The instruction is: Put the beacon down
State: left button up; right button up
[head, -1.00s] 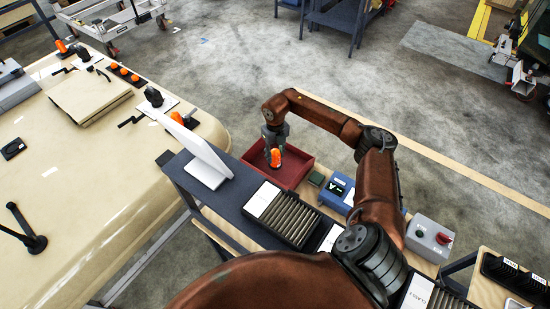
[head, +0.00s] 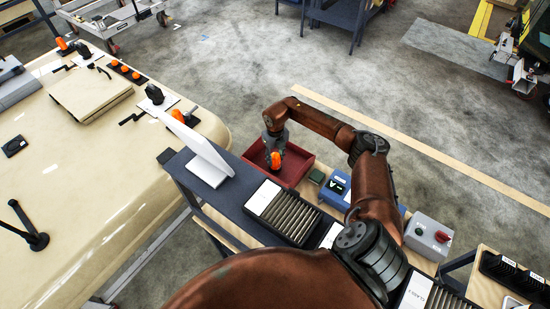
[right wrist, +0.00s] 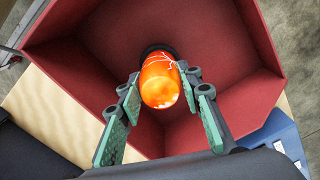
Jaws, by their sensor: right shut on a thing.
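The beacon (head: 275,160) is an orange dome with white crack-like lines and a dark base in the right wrist view (right wrist: 160,82). My right gripper (head: 275,152) is shut on it, with a finger on each side of the dome in the right wrist view. The beacon is over the inside of the red open bin (head: 302,166), within its walls as seen from above. I cannot tell whether the base touches the bin floor. My left gripper is not in view.
The red bin stands on a bench, with a white screen (head: 199,150) to its left. A black slotted tray (head: 290,217), a blue device (head: 336,189) and a grey control box (head: 428,236) are nearby. A cream cab panel (head: 75,175) with other orange beacons (head: 177,116) lies at left.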

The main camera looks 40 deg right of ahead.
jog(key=shift+f, duration=0.2)
jog(key=o, duration=0.9)
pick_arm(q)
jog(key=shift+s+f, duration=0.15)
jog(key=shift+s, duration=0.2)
pick_arm(e)
jog(key=o, duration=0.4)
jog(key=shift+c, duration=0.2)
jog(key=shift+r, duration=0.15)
jog(key=shift+r+p, duration=0.3)
jog(key=shift+p, duration=0.05)
pick_arm(q)
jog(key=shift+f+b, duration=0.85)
jog(key=shift+b, duration=0.35)
pick_arm(e)
notch_tip(320, 180, up, 12)
jog(key=shift+r, duration=0.25)
